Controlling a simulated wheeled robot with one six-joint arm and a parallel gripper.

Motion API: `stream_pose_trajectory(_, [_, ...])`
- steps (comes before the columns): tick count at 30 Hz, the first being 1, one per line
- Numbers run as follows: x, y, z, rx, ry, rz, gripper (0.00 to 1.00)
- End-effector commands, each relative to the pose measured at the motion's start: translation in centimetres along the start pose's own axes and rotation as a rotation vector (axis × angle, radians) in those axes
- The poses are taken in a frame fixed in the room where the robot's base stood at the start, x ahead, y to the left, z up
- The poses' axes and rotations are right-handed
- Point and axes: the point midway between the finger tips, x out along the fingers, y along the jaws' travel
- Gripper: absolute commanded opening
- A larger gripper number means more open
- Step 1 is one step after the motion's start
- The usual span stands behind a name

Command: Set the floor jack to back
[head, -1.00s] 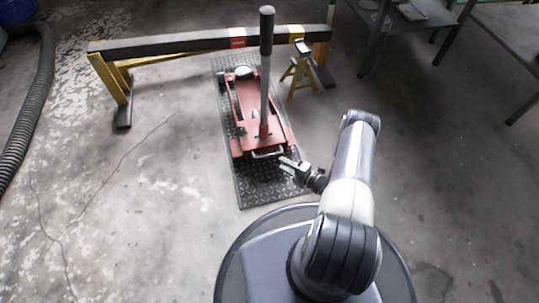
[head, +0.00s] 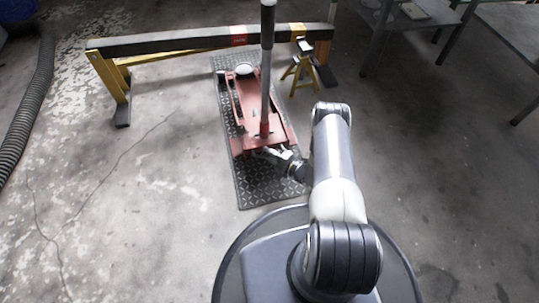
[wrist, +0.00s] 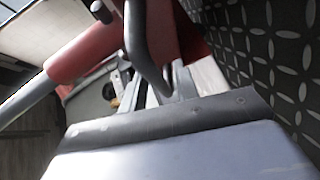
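The red floor jack (head: 247,104) sits on a dark tread-plate mat (head: 262,188) in the head view, with a round pale saddle at its far end. Its long grey lever with a black grip (head: 267,27) stands nearly upright. My gripper (head: 266,153) is at the jack's near end, by its small metal loop handle. In the wrist view the loop handle (wrist: 144,45) reaches down to the fingers (wrist: 160,92). Its lower end appears between them. I cannot tell whether they are closed on it. The jack's red body shows behind the loop.
A black-topped beam on yellow legs (head: 190,43) spans behind the jack. A yellow jack stand (head: 299,72) stands right of it. Metal tables (head: 400,25) are at the upper right, a ribbed hose (head: 30,110) at the left. The floor left and right of the mat is clear.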

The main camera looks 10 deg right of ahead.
Motion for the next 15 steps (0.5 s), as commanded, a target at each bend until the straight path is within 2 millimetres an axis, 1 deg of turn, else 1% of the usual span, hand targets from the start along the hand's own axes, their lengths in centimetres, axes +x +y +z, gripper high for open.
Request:
stream_pose_trajectory(1, [-0.01, 0.00, 0.00, 0.000, 0.000, 0.000, 0.25])
stream_pose_trajectory(2, [-0.02, 0.00, 0.00, 0.000, 0.000, 0.000, 0.23])
stream_pose_trajectory(10, [-0.03, -0.01, 0.00, 0.000, 0.000, 0.000, 0.01])
stream_pose_trajectory(15, [-0.03, -0.02, 0.00, 0.000, 0.000, 0.000, 0.00])
